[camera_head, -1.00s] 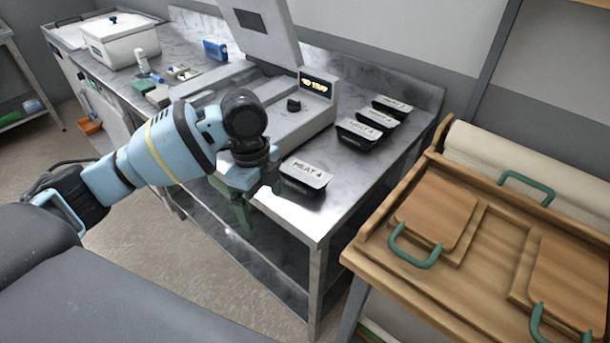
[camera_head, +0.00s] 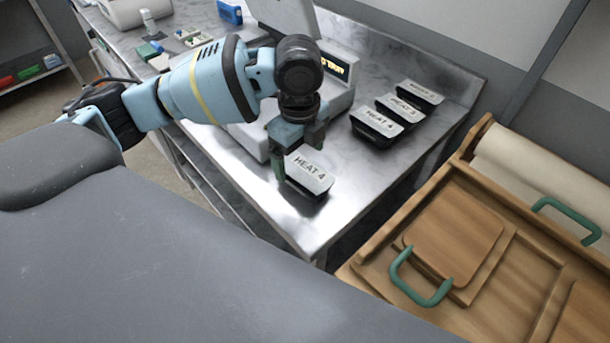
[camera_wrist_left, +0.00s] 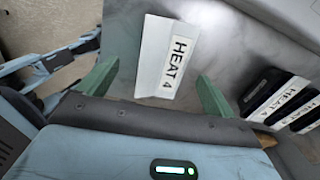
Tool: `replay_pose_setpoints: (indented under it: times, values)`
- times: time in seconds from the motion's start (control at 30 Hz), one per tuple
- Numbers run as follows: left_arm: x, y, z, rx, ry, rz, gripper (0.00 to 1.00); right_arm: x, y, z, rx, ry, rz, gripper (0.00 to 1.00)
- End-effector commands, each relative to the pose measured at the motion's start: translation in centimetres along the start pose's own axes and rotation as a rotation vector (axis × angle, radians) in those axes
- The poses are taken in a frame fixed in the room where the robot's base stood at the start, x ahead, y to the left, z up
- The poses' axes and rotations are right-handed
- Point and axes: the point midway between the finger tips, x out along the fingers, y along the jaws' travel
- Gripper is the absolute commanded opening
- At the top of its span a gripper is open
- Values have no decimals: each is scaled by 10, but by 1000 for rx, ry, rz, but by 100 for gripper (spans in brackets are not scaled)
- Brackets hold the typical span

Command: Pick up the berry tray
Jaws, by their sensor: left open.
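My left gripper (camera_head: 297,157) is open and points down at the near black tray with a white label (camera_head: 309,172). Its label looks like "HEAT 4" or "MEAT 4". In the left wrist view the tray's white top (camera_wrist_left: 166,60) lies ahead of and between the two green fingers (camera_wrist_left: 156,90), which are not closed on it. Three similar labelled trays, the front one (camera_head: 377,125), the middle one (camera_head: 401,107) and the rear one (camera_head: 420,92), stand in a row to the right. The rear label is too small to read; I see no legible berry label. My right gripper is out of view.
The trays stand on a steel table (camera_head: 300,228), with a grey machine with a raised lid (camera_head: 330,98) behind my left gripper. A wooden station (camera_head: 500,235) with green handles is at right. The table's front corner is bare.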

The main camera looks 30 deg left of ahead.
Motion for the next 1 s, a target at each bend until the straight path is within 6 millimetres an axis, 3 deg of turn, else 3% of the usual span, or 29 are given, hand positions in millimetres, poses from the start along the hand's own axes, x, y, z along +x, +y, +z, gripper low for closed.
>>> replay_pose_setpoints:
  times: [0.1, 0.27, 0.6, 0.93, 1.0]
  values:
    - [12, 1, 0, 0, 1, 4, 91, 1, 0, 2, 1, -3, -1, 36]
    - [15, 0, 1, -1, 0, 2, 91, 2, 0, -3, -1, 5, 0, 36]
    - [58, -2, 4, -1, 0, 4, 91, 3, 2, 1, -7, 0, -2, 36]
    - [64, -2, 4, 0, 0, -1, 91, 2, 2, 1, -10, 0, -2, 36]
    - [63, -2, 4, 0, 0, -1, 83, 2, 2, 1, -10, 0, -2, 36]
